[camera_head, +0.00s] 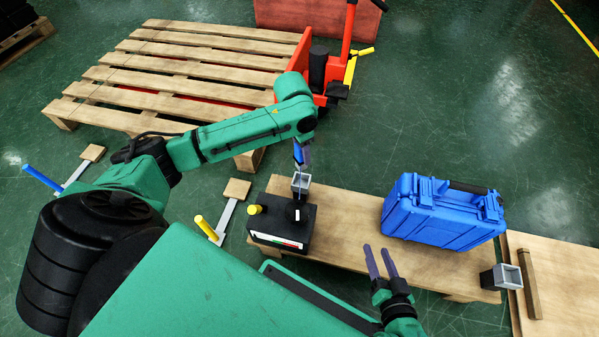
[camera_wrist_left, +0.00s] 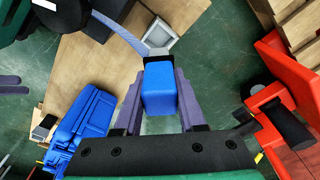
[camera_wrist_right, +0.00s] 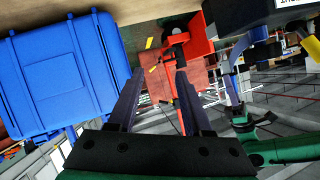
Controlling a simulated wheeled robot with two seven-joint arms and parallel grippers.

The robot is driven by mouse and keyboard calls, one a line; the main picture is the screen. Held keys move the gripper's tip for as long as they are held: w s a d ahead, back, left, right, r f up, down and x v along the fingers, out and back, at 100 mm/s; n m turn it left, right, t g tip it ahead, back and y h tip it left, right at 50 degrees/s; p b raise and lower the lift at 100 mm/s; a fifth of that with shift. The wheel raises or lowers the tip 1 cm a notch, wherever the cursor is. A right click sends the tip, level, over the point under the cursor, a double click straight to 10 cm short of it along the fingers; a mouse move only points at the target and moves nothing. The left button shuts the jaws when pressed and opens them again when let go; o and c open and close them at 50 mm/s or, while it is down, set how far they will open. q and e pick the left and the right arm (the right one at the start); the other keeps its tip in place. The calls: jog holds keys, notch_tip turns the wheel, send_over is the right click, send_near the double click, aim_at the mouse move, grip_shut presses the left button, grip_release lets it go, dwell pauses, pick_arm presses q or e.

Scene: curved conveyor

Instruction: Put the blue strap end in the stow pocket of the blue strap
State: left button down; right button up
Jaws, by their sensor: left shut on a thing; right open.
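My left gripper (camera_head: 302,155) is shut on the blue strap end (camera_wrist_left: 160,88), a blue block between its purple fingers. A grey-blue strap (camera_wrist_left: 122,36) curves to it in the left wrist view. A square grey open-topped pocket (camera_head: 300,183) stands beside the black box (camera_head: 284,221), just below the strap end in the head view. It also shows in the left wrist view (camera_wrist_left: 163,38), just beyond the block; I cannot tell whether they touch. A second grey pocket (camera_head: 502,277) stands at the table's right end. My right gripper (camera_head: 381,263) is open and empty above the table's front edge.
A blue case (camera_head: 440,222) stands on the wooden table (camera_head: 345,205), right of the black box with its yellow knob (camera_head: 254,209). A wooden strip (camera_head: 530,283) lies at the far right. Behind are a pallet (camera_head: 180,75) and a red pallet truck (camera_head: 318,70).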

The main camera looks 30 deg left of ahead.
aim_at(302, 168)
pick_arm(q)
notch_tip(302, 168, down, 8)
jog(key=b, duration=0.3)
pick_arm(e)
notch_tip(302, 168, down, 5)
pick_arm(q)
notch_tip(302, 168, down, 2)
jog(key=shift+f+b, duration=0.2)
jog(key=shift+b, duration=0.35)
pick_arm(e)
jog(key=w+r+t, duration=0.5)
jog(key=w+r, duration=0.4)
jog(key=r, duration=0.3)
jog(key=shift+d+y, duration=0.3)
jog(key=shift+f, duration=0.1)
pick_arm(q)
jog(key=shift+f, duration=0.1)
pick_arm(e)
jog(key=shift+s+f, duration=0.2)
jog(key=shift+f, duration=0.05)
pick_arm(q)
jog(key=shift+c, duration=2.4)
grip_release()
pick_arm(e)
jog(key=shift+f, duration=0.2)
jog(key=shift+s, duration=0.1)
